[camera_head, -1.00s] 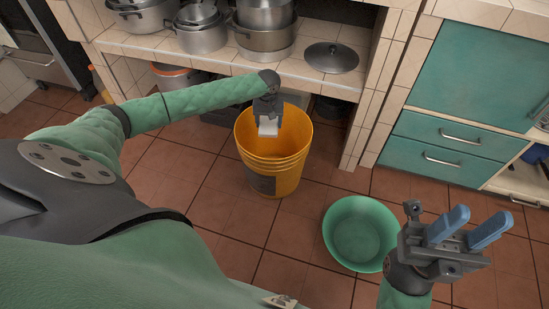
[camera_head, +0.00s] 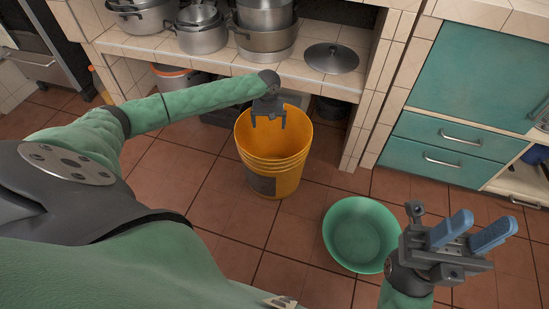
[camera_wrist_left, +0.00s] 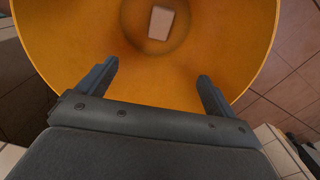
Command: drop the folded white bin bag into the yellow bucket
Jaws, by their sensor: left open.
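The yellow bucket (camera_head: 272,165) stands on the floor in front of the shelf; its inner wall fills much of the left wrist view (camera_wrist_left: 200,62). The folded white bin bag (camera_wrist_left: 160,23) lies at the bottom inside the bucket in the left wrist view. It is hidden in the head view. My left gripper (camera_head: 268,122) is over the bucket's mouth, pointing down, open and empty. Its two spread fingers also show in the left wrist view (camera_wrist_left: 155,85). My right gripper (camera_head: 474,228) is at the right, its two blue fingers apart with nothing between them.
A green basin (camera_head: 360,234) is on the floor right of the bucket, close to my right gripper. Metal pots (camera_head: 265,40) and a dark lid (camera_head: 331,57) stand on the tiled shelf behind. Teal drawers (camera_head: 440,148) are at right.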

